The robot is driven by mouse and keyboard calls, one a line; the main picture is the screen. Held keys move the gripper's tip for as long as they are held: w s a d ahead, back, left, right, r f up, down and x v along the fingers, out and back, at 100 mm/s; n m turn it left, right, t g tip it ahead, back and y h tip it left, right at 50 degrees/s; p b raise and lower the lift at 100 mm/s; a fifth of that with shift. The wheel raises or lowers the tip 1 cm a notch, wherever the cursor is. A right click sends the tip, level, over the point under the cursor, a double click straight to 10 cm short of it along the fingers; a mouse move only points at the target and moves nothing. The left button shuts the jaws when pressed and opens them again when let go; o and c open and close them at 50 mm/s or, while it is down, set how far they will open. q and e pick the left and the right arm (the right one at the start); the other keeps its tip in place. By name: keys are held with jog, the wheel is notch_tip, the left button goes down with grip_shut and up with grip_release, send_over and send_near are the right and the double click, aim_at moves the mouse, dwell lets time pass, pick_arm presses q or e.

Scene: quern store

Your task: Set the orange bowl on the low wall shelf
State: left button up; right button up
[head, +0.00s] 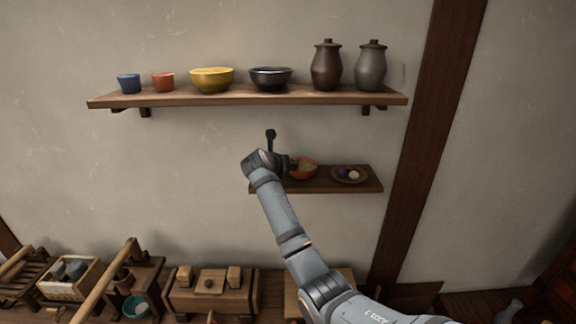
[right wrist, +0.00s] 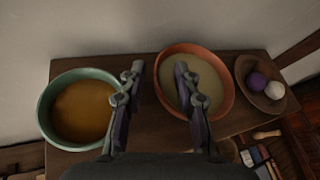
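The orange bowl (head: 306,174) is upright on the low wall shelf (head: 345,187), and it also shows in the right wrist view (right wrist: 229,82) with pale grainy contents. My right gripper (head: 290,163) is at the bowl's left side. In the right wrist view the right gripper (right wrist: 159,68) is open, one finger over the inside of the bowl and the other outside it, with the near rim between them. I cannot tell whether either finger touches the bowl. My left gripper is out of view.
On the low shelf, a green bowl (right wrist: 47,110) with orange-brown contents stands left of the orange bowl, hidden by my arm in the head view. A brown dish (head: 350,180) with purple and white balls is to the right. The upper shelf (head: 200,98) holds bowls, cups and jars.

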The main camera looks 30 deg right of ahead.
jog(key=b+v, duration=0.3)
jog(key=v, duration=0.8)
jog(key=shift+a+r+b, duration=0.15)
jog(key=shift+b, duration=0.2)
jog(key=shift+s, duration=0.15)
